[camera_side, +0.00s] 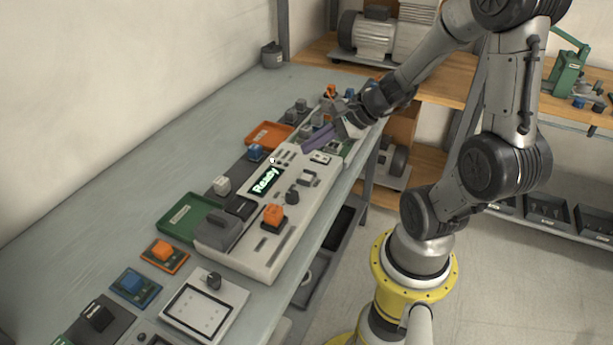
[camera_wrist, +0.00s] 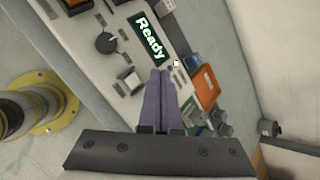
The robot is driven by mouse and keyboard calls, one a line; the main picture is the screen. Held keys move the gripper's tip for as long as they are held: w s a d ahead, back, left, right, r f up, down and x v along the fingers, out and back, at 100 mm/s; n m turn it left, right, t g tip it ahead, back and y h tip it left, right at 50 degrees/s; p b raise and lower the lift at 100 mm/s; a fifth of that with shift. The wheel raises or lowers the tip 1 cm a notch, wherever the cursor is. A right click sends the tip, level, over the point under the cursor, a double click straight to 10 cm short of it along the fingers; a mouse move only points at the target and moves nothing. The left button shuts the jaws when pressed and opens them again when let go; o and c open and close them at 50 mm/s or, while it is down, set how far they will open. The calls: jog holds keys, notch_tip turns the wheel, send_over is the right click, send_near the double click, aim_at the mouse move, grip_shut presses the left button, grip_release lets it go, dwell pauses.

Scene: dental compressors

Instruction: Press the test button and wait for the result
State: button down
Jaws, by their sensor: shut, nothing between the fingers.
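The test device is a long pale console (camera_side: 262,255) on the bench. Its screen (camera_side: 265,181) shows "Ready" in green; the screen is also in the wrist view (camera_wrist: 149,38). A dark knob (camera_side: 292,197) and small switches sit beside the screen. No label that I can read tells which control is the test button. My gripper (camera_side: 305,149) has purple fingers, shut and empty, over the console's far end. In the wrist view the shut fingertips (camera_wrist: 160,72) lie just beyond the screen's end. I cannot tell whether they touch the surface.
An orange block (camera_side: 273,213) sits on the console's near part. An orange tray (camera_side: 269,136) and a green tray (camera_side: 181,216) lie along its left side. Several small blocks stand around them. A flat white panel (camera_side: 221,318) lies in front. The bench's left side (camera_side: 130,190) is clear.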

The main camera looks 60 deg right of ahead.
aim_at(312, 177)
jog(key=shift+f, duration=2.6)
jog(key=shift+f, duration=0.15)
jog(key=shift+f, duration=0.25)
jog(key=shift+f, duration=0.45)
dwell(0.9)
jog(key=shift+r, duration=0.85)
jog(key=shift+r, duration=0.1)
jog(key=shift+r, duration=2.45)
